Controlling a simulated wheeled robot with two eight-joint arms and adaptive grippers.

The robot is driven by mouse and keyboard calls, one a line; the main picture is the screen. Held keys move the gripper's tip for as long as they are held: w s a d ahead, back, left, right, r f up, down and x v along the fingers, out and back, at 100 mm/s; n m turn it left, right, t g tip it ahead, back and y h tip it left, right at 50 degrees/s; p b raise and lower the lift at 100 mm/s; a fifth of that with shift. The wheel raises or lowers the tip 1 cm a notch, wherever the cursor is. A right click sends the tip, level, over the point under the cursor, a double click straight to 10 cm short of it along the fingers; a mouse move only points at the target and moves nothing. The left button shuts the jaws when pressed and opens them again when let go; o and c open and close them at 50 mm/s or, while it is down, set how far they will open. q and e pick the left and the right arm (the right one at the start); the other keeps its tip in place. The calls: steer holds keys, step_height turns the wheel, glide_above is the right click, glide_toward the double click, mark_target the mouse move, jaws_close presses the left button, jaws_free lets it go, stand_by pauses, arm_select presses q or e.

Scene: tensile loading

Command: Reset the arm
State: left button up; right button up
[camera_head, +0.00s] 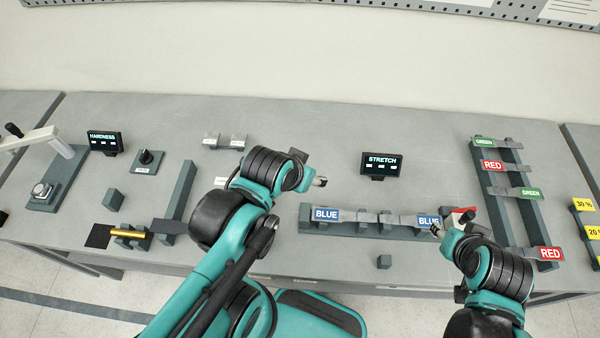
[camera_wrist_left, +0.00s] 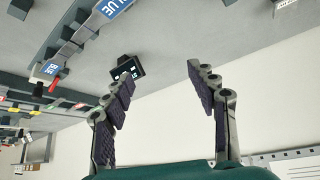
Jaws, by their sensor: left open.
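My left arm comes in from the left in the head view, and its gripper (camera_head: 316,181) hangs above the table, short of the stretch display (camera_head: 381,165). In the left wrist view the left gripper's (camera_wrist_left: 160,72) two dark padded fingers are spread wide with nothing between them. My right gripper (camera_head: 438,229) is at the right end of the stretch fixture (camera_head: 360,232), by a BLUE label (camera_head: 428,221) and a red-tipped part (camera_head: 466,214). Its fingers are too small and covered to tell. A grey strip with another BLUE label (camera_head: 326,214) lies along the fixture.
A rack (camera_head: 510,205) with RED and GREEN labelled strips stands right of my right arm. The hardness display (camera_head: 105,142), a knob box (camera_head: 147,161) and a lever press (camera_head: 45,180) stand at the left. Table behind the stretch display is clear.

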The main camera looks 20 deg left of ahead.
arm_select(q)
steer(key=shift+s+a+f+n, duration=0.1)
steer(key=shift+s+a+n, duration=0.3)
steer(key=shift+a, duration=0.3)
step_height(320, 180, down, 8)
steer(key=b, duration=0.7)
steer(key=shift+r, duration=0.25)
